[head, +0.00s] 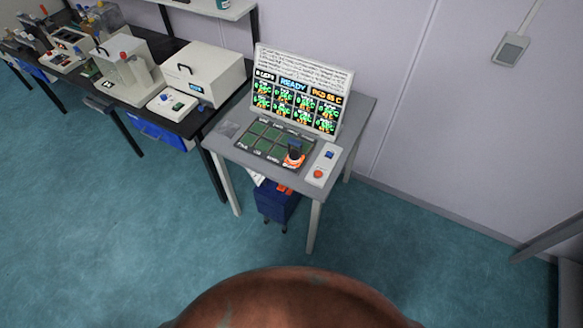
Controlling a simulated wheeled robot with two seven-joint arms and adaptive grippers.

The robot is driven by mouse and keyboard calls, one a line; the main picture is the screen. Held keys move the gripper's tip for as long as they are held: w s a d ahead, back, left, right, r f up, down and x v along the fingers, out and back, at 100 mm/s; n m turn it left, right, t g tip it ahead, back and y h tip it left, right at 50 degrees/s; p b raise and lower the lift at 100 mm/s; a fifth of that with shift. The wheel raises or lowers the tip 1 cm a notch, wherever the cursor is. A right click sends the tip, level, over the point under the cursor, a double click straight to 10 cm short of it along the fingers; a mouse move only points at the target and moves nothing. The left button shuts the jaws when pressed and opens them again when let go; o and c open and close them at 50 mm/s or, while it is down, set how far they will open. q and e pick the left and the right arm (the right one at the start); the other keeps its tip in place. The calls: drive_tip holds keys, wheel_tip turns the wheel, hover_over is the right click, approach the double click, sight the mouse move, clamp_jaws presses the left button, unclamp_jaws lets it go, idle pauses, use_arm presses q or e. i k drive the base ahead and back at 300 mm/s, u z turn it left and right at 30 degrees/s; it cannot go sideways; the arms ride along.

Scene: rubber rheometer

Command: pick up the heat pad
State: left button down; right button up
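No thing in the head view is clearly marked as the heat pad. A flat dark panel with green squares (262,136) lies on a small grey table (230,150). A small orange and dark upright object (294,155) stands at its right front part; it is too small to tell what it is. Neither of my grippers is in view.
A display board (298,95) reading READY stands at the table's back. A control box (321,165) with blue and red buttons lies at its right. A black bench with a white machine (203,72) stands to the left. Open teal floor (130,235) lies in front.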

sight(294, 157)
drive_tip(key=u, duration=0.05)
drive_tip(key=k, duration=0.15)
drive_tip(key=u, duration=1.45)
drive_tip(key=i, duration=1.1)
drive_tip(key=z, duration=0.9)
